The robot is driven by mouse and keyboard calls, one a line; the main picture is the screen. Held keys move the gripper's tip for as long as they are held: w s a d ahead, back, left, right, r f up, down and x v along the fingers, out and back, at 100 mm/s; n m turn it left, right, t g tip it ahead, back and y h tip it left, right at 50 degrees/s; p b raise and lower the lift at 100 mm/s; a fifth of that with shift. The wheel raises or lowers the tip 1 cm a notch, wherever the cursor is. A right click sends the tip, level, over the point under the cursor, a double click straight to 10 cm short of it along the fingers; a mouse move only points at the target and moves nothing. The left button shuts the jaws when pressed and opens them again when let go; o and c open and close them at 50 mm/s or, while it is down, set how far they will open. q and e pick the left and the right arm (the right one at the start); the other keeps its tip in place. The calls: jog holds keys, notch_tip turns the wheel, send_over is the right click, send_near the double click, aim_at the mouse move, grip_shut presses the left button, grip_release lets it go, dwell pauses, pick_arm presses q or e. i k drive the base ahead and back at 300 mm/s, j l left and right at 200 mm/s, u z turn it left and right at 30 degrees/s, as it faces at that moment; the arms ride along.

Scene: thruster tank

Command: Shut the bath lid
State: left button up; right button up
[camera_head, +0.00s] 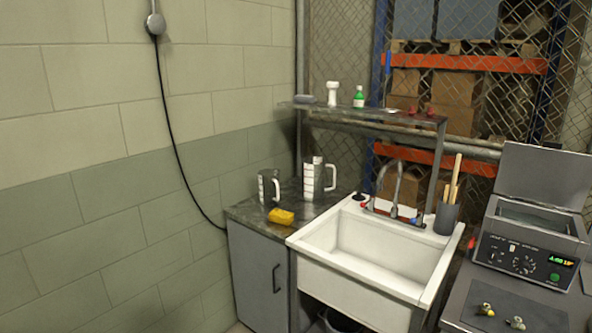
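The bath (530,250) is a grey box with a control panel, dials, a green display and a green button, at the right of the head view. Its lid (545,177) stands raised and tilted back at the rear, so the bath is open. The basin opening (535,217) shows below the lid. Neither of my grippers is in the head view.
A white sink (385,250) with a metal faucet stands left of the bath. A grey cup with wooden handles (447,215) is on its rim. Small fittings (486,309) lie on the dark bench before the bath. A shelf (370,115) hangs above the sink.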

aim_at(548, 174)
jog(key=k+z, duration=0.15)
jog(key=z, duration=1.2)
